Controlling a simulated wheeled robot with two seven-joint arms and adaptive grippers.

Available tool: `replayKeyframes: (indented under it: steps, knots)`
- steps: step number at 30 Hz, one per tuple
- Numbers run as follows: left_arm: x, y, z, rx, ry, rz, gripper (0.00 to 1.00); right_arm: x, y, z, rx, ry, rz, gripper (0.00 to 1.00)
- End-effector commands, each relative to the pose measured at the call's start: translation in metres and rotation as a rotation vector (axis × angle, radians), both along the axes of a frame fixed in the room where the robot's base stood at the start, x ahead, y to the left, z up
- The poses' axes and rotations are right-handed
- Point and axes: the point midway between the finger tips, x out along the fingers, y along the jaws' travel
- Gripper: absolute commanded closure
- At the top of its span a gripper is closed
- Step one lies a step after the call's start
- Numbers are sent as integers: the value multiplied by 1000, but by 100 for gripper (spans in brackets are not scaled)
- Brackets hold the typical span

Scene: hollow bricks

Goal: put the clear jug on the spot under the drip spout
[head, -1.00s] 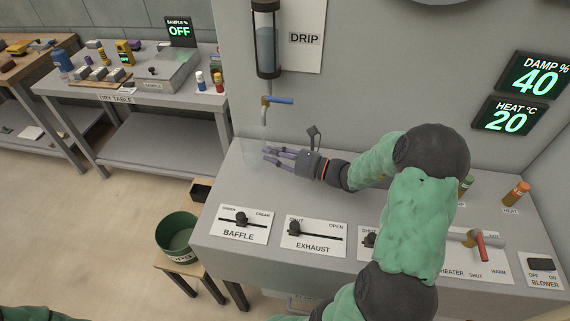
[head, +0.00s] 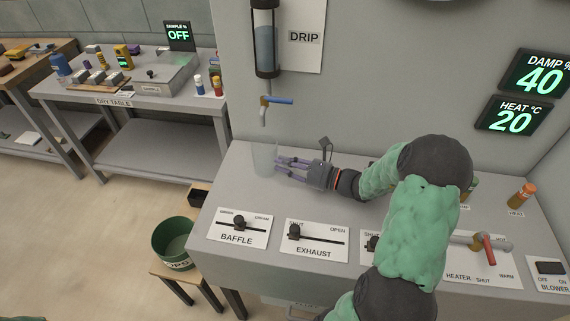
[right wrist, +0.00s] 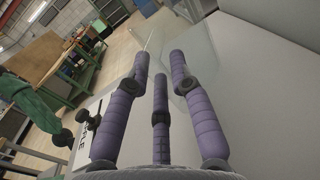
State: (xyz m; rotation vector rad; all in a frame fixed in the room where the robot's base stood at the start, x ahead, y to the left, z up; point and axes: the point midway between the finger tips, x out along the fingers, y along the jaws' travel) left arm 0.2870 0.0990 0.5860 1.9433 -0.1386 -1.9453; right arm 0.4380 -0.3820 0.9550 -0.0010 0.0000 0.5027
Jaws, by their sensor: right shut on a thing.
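The clear jug (head: 264,158) is a faint see-through shape on the grey bench, low in the picture below the drip spout (head: 263,112). Its edges are hard to make out, and I cannot tell whether its base touches the bench. My right gripper (head: 281,166) reaches in from the right with its purple fingers shut on the jug's right side. In the right wrist view the three fingers (right wrist: 160,75) show with faint clear walls between and beyond them. The spot under the spout cannot be made out.
The grey bench (head: 240,195) has BAFFLE (head: 240,227) and EXHAUST (head: 315,240) sliders along its front. A green bucket (head: 174,243) stands on a low stool to the left. The drip tank (head: 265,40) hangs on the wall above.

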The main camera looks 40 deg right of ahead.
Motion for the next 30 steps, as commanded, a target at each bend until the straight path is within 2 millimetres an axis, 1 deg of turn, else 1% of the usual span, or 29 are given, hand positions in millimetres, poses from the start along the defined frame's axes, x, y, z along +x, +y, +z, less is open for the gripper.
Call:
replayKeyframes:
  steps: [1,2,3,4,5,13,17,20,23,30]
  knots:
    - [0,0,-1,0,0,0,60,0,0,-2,1,0,0,100]
    - [0,0,-1,0,0,0,60,0,0,-2,1,0,0,75]
    - [0,0,-1,0,0,0,60,0,0,-2,1,0,0,64]
    - [0,0,-1,0,0,0,60,0,0,-2,1,0,0,55]
    - [0,0,-1,0,0,0,60,0,0,-2,1,0,0,54]
    - [0,0,-1,0,0,0,60,0,0,-2,1,0,0,54]
    - [0,0,1,0,0,0,60,-1,-1,3,0,0,-1,54]
    - [0,0,5,0,0,0,60,-10,-7,2,0,2,-4,54]
    - [0,0,10,0,0,0,60,-24,-14,3,1,3,-5,54]
    - [0,0,22,0,0,0,60,-65,-37,3,1,3,-5,54]
